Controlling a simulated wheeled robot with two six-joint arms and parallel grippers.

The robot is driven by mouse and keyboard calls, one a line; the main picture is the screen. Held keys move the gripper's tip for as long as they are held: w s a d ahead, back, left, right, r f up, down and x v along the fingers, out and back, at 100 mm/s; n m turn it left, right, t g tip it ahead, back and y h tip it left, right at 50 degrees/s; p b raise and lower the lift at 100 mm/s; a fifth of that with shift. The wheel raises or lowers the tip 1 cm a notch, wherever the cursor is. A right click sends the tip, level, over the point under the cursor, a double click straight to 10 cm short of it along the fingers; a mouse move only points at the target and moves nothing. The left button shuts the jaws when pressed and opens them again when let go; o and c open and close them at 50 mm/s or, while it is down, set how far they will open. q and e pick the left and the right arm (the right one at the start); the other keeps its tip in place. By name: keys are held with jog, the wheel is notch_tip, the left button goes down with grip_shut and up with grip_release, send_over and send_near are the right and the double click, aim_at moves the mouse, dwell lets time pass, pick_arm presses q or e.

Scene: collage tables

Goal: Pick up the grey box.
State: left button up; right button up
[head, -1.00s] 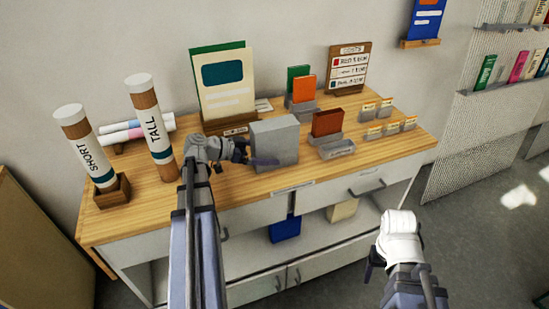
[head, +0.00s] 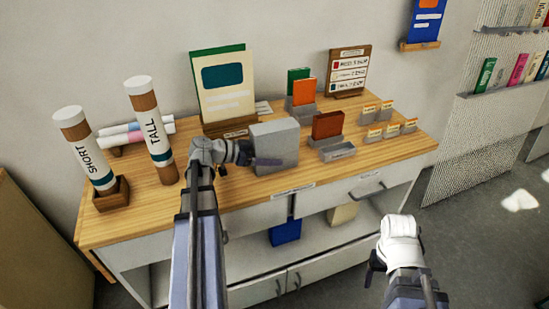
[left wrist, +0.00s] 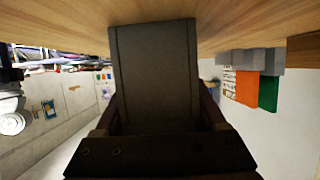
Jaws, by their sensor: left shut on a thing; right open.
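The grey box (head: 280,138) stands upright near the front middle of the wooden tabletop (head: 230,193). My left gripper (head: 260,158) reaches it from the left and is shut on it, with one dark finger across its front face. In the left wrist view, the box (left wrist: 155,70) fills the middle between the two fingers. Its far end meets the wood there; I cannot tell whether it bears fully on the table. My right gripper (head: 374,264) is open and empty in front of the cabinet, at the lower right.
Two labelled tubes, SHORT (head: 84,148) and TALL (head: 150,130), stand left of my left gripper. A large green-and-cream board (head: 225,85) stands behind the box. A reddish-brown block (head: 327,124) in a grey holder is just right. Small card holders (head: 385,130) stand further right.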

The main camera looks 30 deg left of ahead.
aim_at(262, 128)
pick_arm(q)
grip_shut()
jog(key=shift+r, duration=0.1)
notch_tip(262, 128, up, 10)
jog(key=p, duration=1)
